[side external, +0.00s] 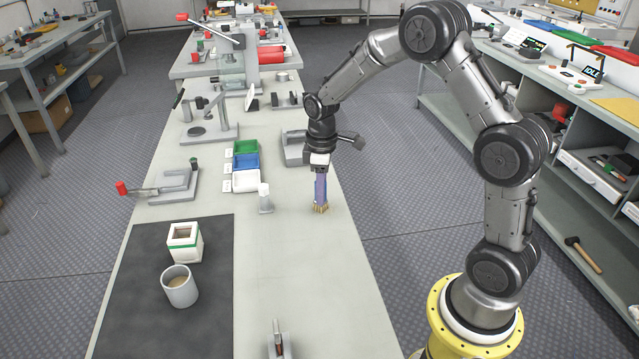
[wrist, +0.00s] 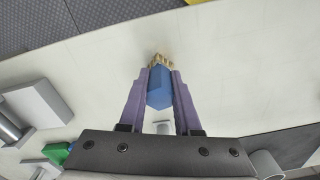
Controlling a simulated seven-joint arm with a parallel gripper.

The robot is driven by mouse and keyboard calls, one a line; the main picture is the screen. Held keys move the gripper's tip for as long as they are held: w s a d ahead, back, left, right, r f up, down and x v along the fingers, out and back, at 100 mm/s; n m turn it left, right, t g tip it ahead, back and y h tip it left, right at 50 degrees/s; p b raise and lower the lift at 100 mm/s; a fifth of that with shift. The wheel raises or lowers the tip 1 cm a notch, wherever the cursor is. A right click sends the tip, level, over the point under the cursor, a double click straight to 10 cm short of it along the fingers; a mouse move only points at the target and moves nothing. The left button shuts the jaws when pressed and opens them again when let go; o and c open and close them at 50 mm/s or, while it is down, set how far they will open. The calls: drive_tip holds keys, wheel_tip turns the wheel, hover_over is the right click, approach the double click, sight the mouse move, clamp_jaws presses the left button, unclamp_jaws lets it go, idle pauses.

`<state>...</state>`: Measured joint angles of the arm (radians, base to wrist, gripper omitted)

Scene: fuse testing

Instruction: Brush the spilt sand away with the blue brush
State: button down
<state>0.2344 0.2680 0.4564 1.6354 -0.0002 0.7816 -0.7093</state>
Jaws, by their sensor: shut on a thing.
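My gripper (side external: 320,186) points down over the right part of the bench (side external: 290,285). Its purple fingers are shut on the blue brush (wrist: 159,88), seen between them in the wrist view. The brush's tan bristles (side external: 321,209) point down at or just above the bench top; I cannot tell if they touch. In the side view the fingers mostly hide the blue body. I cannot make out any spilt sand on the bench in either view. A grey cup (side external: 179,291) with tan contents stands on the dark mat (side external: 130,315), left of and nearer than my gripper.
A white square container (side external: 185,243) with a green band stands behind the cup. A small pale bottle (side external: 265,199) stands left of the brush. Green (side external: 246,147), blue (side external: 246,163) and white (side external: 247,181) trays lie behind it. Bare bench lies in front of the brush.

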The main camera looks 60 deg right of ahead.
drive_tip(key=shift+s+a, duration=1.15)
wheel_tip(320, 180, up, 8)
